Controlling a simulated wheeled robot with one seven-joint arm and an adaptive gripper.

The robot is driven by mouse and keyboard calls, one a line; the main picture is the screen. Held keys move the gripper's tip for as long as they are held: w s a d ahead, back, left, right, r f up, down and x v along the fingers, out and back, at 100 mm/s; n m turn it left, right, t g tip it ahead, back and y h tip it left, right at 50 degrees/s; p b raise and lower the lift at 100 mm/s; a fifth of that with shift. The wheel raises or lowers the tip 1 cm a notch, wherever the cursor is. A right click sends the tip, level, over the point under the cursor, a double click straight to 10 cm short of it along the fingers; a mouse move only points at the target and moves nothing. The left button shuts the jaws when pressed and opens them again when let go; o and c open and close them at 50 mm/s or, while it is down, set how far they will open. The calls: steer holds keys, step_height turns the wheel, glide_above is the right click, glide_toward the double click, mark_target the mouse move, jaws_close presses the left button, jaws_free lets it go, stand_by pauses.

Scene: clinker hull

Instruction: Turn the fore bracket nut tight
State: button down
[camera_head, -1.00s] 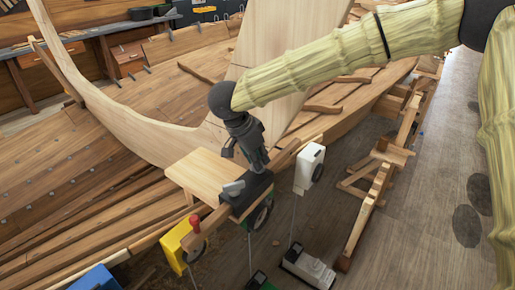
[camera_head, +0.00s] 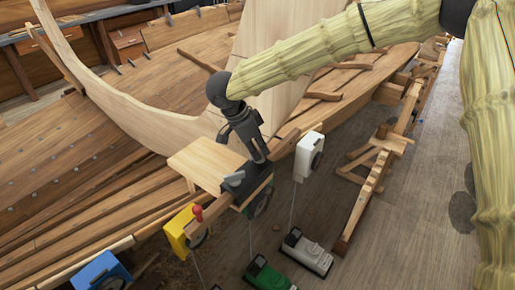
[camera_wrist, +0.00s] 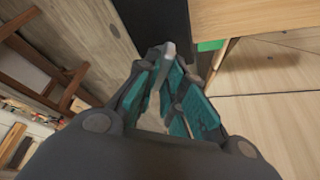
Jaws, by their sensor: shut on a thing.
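My gripper (camera_head: 262,160) points down onto a dark bracket (camera_head: 250,188) at the end of a wooden plank beside the hull. In the wrist view, my gripper (camera_wrist: 168,60) has its teal-padded fingers drawn together around a small light grey piece (camera_wrist: 169,48), which I take to be the bracket nut. The fingers hide most of it, so how far it is turned cannot be seen. A grey part (camera_head: 234,180) of the bracket sticks out left of the fingertips in the head view.
A light wooden board (camera_head: 205,160) lies just left of the bracket. A yellow box (camera_head: 178,228) with a red knob, a white box (camera_head: 308,158) and a blue box (camera_head: 100,272) hang nearby. A wooden trestle (camera_head: 365,195) stands right, with clear floor beyond.

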steer(key=c, duration=1.5)
jaws_free()
steer(key=shift+a, duration=0.2)
steer(key=shift+r, duration=0.15)
steer(key=v, duration=1.1)
steer(key=shift+a+r, duration=0.2)
steer(key=shift+r, duration=0.15)
